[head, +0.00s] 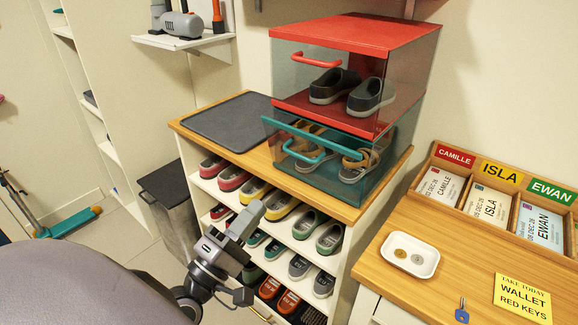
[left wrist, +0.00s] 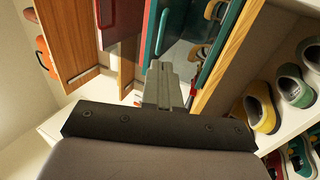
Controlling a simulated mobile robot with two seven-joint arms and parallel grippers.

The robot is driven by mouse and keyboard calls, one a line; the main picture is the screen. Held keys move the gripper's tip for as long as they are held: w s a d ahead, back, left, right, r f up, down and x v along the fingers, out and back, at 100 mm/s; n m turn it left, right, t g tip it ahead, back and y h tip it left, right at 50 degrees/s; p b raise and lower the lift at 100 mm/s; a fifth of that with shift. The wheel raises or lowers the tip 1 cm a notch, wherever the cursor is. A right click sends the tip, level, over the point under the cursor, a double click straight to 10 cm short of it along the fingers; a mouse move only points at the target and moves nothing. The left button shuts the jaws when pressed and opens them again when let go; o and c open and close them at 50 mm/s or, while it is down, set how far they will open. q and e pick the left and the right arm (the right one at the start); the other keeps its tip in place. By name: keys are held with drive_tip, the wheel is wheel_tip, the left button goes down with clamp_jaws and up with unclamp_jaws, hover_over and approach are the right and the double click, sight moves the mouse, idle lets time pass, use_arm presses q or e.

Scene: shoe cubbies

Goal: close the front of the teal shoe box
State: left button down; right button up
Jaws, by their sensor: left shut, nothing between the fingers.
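The teal shoe box (head: 375,185) stands on the wooden top of the shoe cubby, under a red shoe box (head: 355,35). Its clear front has a teal top edge and a teal handle (head: 303,152). That front stands ajar, its left end jutting out past the box's corner. The front and handle also show in the left wrist view (left wrist: 163,30). My left gripper (head: 256,208) is shut and empty, in front of the shoe shelves and below the teal box, apart from it. Its fingers (left wrist: 163,75) point toward the teal front in the left wrist view. My right gripper is not in view.
Shelves of several shoes (head: 282,205) lie below the cubby top. A dark mat (head: 230,120) covers the top's left part. A grey bin (head: 172,200) stands left of the cubby. At right, a wooden desk holds a white tray (head: 410,255), cards and a key (head: 461,312).

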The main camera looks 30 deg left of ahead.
use_arm(q)
drive_tip(key=p, duration=0.2)
approach(306, 140)
drive_tip(key=w, duration=0.3)
drive_tip(key=shift+w, duration=0.2)
drive_tip(key=shift+w+d+r+p, duration=0.1)
drive_tip(key=shift+w+r+p, duration=0.65)
drive_tip(key=shift+w+r, duration=0.4)
drive_tip(key=shift+w, duration=0.15)
